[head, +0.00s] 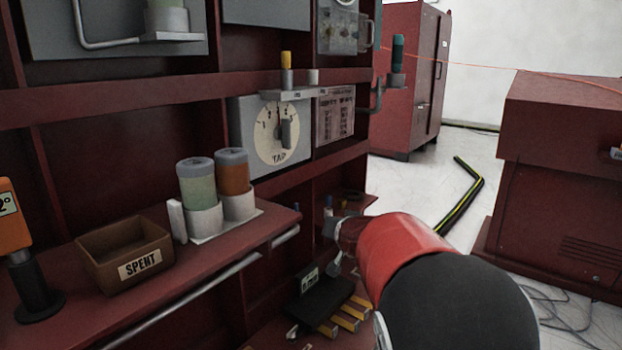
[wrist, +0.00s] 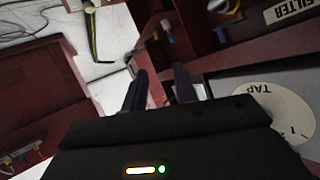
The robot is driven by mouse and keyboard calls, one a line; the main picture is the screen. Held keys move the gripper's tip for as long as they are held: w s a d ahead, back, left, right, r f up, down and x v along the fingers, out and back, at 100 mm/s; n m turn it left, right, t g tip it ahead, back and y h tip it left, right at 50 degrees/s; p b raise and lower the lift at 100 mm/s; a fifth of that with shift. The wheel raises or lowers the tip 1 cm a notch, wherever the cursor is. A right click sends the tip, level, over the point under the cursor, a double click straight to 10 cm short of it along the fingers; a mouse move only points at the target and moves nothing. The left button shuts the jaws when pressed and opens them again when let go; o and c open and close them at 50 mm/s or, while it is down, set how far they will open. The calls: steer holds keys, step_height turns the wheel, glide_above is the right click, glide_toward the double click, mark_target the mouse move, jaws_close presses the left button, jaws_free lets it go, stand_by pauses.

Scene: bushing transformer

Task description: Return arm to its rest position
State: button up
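My arm (head: 420,265), red and black, reaches in from the lower right in the head view, in front of the red cabinet's lower shelf. My gripper is not clearly seen there, as the arm hides it. In the wrist view my gripper (wrist: 161,80) shows two dark fingers with a gap between them. I see nothing held in the gap. The grey panel with the round TAP dial (wrist: 272,112) is at the right of the wrist view, beside the fingers. The same TAP dial (head: 270,142) shows in the head view, up and left of the arm.
A red shelf (head: 215,270) carries a SPENT bin (head: 112,262), a green jar (head: 196,185) and an orange-brown jar (head: 233,175). A black item with yellow bars (head: 345,318) lies below, close to the arm. A red housing (head: 560,150) stands right; white floor (head: 415,185) lies between.

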steer(key=s+d+r+g+p, duration=0.1)
steer(key=s+d+g+p, duration=0.1)
steer(key=s, duration=1.1)
steer(key=s+d+r+n+g+p, duration=0.1)
steer(key=s+d+g+p, duration=0.1)
steer(key=s, duration=1.2)
steer(key=s+d+r+n+g+p, duration=0.1)
steer(key=s+d+g+p, duration=0.1)
steer(key=s, duration=1.1)
steer(key=shift+s+d+g, duration=0.4)
steer(key=shift+d+g, duration=0.2)
steer(key=shift+d, duration=0.2)
steer(key=shift+r, duration=0.1)
